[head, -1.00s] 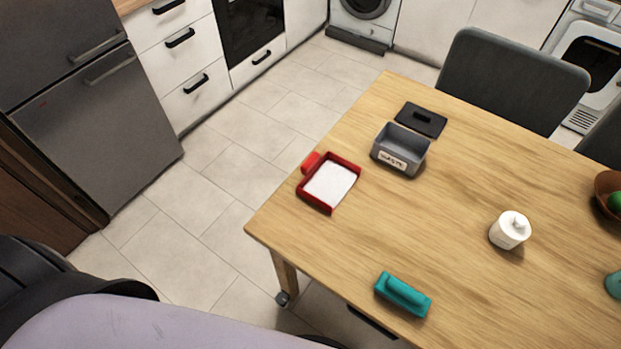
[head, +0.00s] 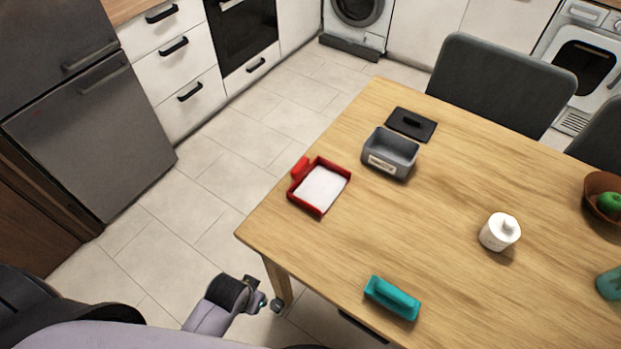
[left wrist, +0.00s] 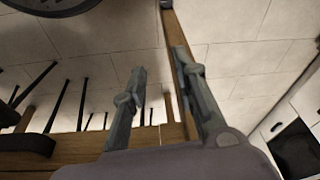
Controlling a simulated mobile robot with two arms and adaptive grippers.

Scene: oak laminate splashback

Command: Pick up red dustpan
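The red dustpan (head: 304,203) lies on the table near its left edge in the head view. It has a red rim, a white inside, and a small red handle part at its upper left. My left arm shows low in the head view, below the table's left corner and apart from the dustpan. My left gripper (left wrist: 160,62) shows in the left wrist view with its two fingers spread and nothing between them. The dustpan cannot be made out in that view. My right gripper is not in view.
On the wooden table (head: 440,240) stand a grey bin (head: 390,153), a dark lid (head: 411,124), a teal brush-like block (head: 392,298), a white jar (head: 499,232) and a brown bowl (head: 600,197). Dark chairs (head: 500,85) stand behind. The tiled floor left of the table is clear.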

